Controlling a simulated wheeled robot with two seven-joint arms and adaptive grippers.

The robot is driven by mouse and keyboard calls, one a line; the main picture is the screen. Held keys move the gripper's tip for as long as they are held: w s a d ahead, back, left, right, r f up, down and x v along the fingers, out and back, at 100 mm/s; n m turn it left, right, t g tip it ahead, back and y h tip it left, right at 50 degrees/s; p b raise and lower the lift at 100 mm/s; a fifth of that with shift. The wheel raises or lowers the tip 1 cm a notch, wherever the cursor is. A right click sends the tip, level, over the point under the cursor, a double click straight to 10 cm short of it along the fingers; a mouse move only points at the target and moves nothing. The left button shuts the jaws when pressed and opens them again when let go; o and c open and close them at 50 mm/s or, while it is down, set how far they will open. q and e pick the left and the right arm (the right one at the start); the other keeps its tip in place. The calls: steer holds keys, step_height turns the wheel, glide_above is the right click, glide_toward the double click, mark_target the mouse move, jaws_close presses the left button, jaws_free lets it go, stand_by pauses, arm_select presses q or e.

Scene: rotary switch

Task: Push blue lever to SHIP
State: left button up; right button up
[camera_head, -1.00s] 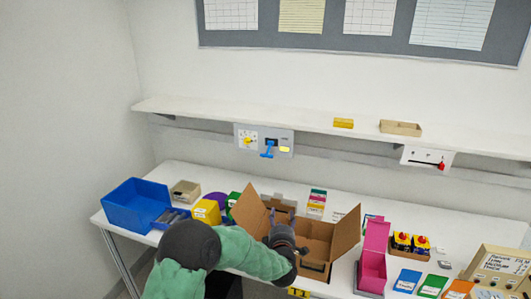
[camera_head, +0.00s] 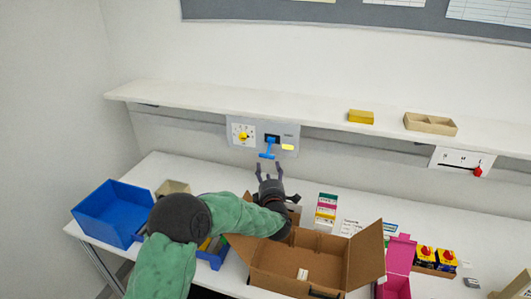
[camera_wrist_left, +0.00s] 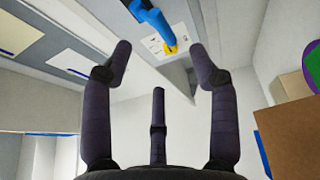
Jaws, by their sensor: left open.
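The blue lever (camera_head: 268,148) sticks out of a light panel (camera_head: 290,132) on the wall under the shelf, with its handle hanging down. A yellow rotary knob (camera_head: 243,136) sits on the left part of the panel. The panel's labels are too small to read. My left gripper (camera_head: 268,167) is open and empty, below and close to the lever, fingers pointing up toward it. In the left wrist view the blue lever (camera_wrist_left: 150,17) shows at the top, beyond the spread fingers (camera_wrist_left: 162,70). My right gripper is not in view.
An open cardboard box (camera_head: 300,262) stands under my left forearm. A blue bin (camera_head: 112,212) is at the left. The shelf (camera_head: 300,115) overhangs the panel. A red slider switch (camera_head: 477,171) is on the wall at the right.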

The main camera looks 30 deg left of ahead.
mark_target(266, 156)
arm_select(q)
steer(key=x, duration=0.9)
steer(key=shift+w+a+b, duration=0.15)
steer(key=shift+w+b, duration=0.05)
steer(key=shift+b, duration=0.15)
